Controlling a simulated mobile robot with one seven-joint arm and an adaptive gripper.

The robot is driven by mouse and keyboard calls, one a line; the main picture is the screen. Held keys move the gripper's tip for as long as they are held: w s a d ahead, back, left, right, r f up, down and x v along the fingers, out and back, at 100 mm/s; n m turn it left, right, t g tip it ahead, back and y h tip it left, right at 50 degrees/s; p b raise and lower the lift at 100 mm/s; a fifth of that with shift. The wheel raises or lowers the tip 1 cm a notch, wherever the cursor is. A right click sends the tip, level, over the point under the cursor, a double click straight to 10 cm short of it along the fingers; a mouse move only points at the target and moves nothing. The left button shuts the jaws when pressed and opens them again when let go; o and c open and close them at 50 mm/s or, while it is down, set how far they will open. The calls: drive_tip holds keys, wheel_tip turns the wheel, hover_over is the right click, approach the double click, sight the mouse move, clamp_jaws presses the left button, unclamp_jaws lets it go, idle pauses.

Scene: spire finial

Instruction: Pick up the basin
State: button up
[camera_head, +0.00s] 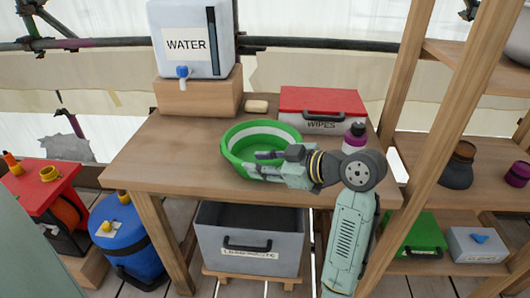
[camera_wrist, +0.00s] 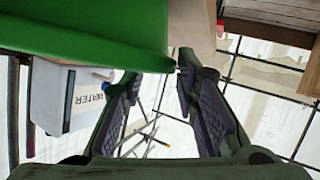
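The basin (camera_head: 240,144) is green with a white band and stands on the wooden table. My gripper (camera_head: 258,164) is at its front right, with the fingers over or beside the near rim. In the wrist view the basin's green wall (camera_wrist: 80,28) fills the upper left, very close to the fingertips. There my gripper (camera_wrist: 158,70) shows its two dark-padded fingers apart, with no object clearly held between them. Whether a finger touches the basin, I cannot tell. My gripper and wrist hide part of the basin's near right side.
On the table (camera_head: 150,150) stand a water container (camera_head: 190,60) on a wooden block, a soap bar (camera_head: 256,106), a red-lidded wipes box (camera_head: 322,105) and a purple-capped bottle (camera_head: 354,138). A grey bin (camera_head: 250,240) is below. A wooden post (camera_head: 440,130) rises at right.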

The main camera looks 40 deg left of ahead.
sight(234, 161)
drive_tip(key=p+x, duration=0.1)
drive_tip(key=x, duration=0.4)
drive_tip(key=shift+a+f, duration=0.15)
drive_tip(key=shift+a, duration=0.2)
drive_tip(key=shift+c, duration=0.3)
clamp_jaws()
